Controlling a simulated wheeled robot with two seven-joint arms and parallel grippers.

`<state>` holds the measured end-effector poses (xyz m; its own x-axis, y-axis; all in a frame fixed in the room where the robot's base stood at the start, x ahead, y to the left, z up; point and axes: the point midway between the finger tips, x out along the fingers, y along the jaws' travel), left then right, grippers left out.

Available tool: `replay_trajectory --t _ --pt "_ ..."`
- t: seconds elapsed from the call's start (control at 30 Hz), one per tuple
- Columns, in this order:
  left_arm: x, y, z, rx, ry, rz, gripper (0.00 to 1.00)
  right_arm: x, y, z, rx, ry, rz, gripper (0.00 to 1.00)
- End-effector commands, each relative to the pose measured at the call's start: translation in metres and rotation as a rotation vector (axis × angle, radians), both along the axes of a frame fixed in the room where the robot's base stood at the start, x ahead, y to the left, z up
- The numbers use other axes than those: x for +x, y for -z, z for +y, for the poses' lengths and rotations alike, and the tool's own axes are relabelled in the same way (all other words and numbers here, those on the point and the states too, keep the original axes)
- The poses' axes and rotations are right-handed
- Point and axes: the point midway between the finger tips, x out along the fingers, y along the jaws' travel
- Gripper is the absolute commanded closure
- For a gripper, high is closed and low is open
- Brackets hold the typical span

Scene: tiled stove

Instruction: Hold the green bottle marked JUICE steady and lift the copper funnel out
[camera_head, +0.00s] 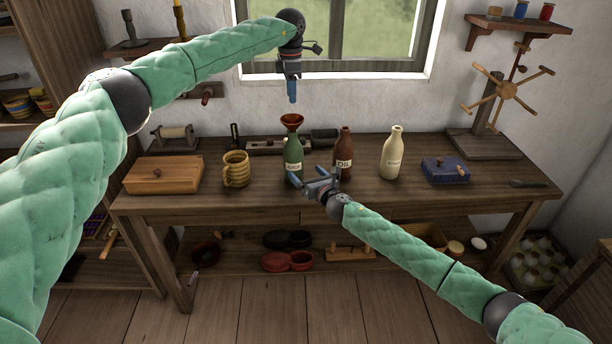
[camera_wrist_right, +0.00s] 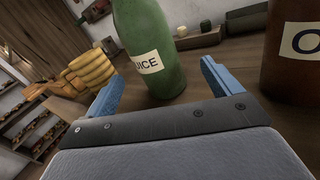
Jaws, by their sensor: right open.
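The green JUICE bottle (camera_head: 293,158) stands upright on the workbench. The copper funnel (camera_head: 292,121) sits in its mouth. My left gripper (camera_head: 292,98) hangs above the funnel, pointing down, with a gap between them. Its fingers are seen edge-on, so their opening is unclear. My right gripper (camera_head: 308,176) is open and low at the front right of the bottle. In the right wrist view the bottle (camera_wrist_right: 150,45) rises ahead between the blue fingers (camera_wrist_right: 162,84), with no clear contact. The funnel is out of that view.
A brown OIL bottle (camera_head: 343,150) stands close right of the green one, with a cream bottle (camera_head: 391,155) beyond. A yellow ribbed mug (camera_head: 236,170) and wooden box (camera_head: 163,175) are to the left. A blue box (camera_head: 445,170) lies to the right.

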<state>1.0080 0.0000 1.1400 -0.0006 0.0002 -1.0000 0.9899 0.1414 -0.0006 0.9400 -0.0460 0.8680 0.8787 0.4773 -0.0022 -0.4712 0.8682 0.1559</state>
Motion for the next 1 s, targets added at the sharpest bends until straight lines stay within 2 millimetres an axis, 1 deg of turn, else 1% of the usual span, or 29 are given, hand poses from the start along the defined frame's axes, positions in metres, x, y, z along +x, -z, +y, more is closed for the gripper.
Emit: replay_trajectory --t 0.17,0.37,0.8,1.0 --pt "0.000 0.000 0.000 0.000 0.000 0.000 0.64 -0.003 0.000 0.005 -0.104 -0.032 -0.061 0.10" --pt "0.000 0.000 0.000 0.000 0.000 0.000 0.64 0.003 -0.001 0.009 -0.137 -0.030 -0.079 0.10" --pt "0.000 0.000 0.000 0.000 0.000 0.000 0.64 0.051 -0.001 0.036 -0.134 -0.028 -0.078 0.10" --pt "0.000 0.000 0.000 0.000 0.000 0.000 0.64 0.062 -0.001 0.043 -0.136 -0.028 -0.079 0.10"
